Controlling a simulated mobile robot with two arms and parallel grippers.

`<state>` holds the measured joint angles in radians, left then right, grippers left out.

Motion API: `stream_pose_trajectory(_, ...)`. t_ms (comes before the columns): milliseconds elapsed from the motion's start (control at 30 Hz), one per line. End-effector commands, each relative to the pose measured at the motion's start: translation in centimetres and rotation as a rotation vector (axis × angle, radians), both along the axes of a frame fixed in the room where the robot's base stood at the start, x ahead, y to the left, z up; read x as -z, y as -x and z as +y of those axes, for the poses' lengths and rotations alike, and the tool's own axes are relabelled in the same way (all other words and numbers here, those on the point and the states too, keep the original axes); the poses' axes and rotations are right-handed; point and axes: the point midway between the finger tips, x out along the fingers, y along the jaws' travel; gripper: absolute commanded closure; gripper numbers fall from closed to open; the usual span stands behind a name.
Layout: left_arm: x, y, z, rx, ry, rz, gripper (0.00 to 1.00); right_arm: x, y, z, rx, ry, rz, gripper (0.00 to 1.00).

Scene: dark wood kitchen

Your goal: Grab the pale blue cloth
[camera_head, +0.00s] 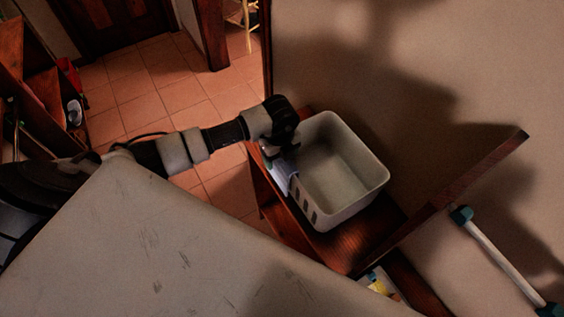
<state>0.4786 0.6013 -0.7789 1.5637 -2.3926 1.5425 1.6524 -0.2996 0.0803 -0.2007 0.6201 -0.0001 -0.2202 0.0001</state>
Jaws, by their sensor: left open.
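The pale blue cloth (282,176) hangs or lies at the left side of a white basket (362,187), against its slotted wall. Part of the cloth is hidden behind my gripper. My left arm reaches in from the left, and my left gripper (272,155) is at the cloth's upper end, by the basket's left rim. The gripper is open. Its fingers are dark and small here, so I cannot tell whether cloth lies between them. My right gripper is not in view.
The basket stands on a dark wood shelf (360,240) against the beige wall (400,70). A wooden edge (455,185) rises at its right. A white bar with teal ends (500,260) is at far right. Tiled floor (150,75) is open at upper left.

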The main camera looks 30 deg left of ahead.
Motion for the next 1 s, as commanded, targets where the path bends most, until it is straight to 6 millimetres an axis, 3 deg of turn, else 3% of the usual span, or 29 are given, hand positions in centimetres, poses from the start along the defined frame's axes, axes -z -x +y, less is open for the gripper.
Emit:
stream_pose_trajectory(233, 0.2, -0.01, -0.02, 0.0, 0.001, -0.001, 0.33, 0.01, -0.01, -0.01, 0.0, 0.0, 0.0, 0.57)
stream_pose_trajectory(600, 0.15, -0.02, -0.01, 0.0, 0.001, -0.001, 0.86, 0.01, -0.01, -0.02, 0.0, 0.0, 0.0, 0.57)
stream_pose_trajectory(1000, -0.78, -0.1, 0.0, 0.001, 0.001, -0.003, 0.86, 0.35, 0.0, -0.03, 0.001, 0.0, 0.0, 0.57)
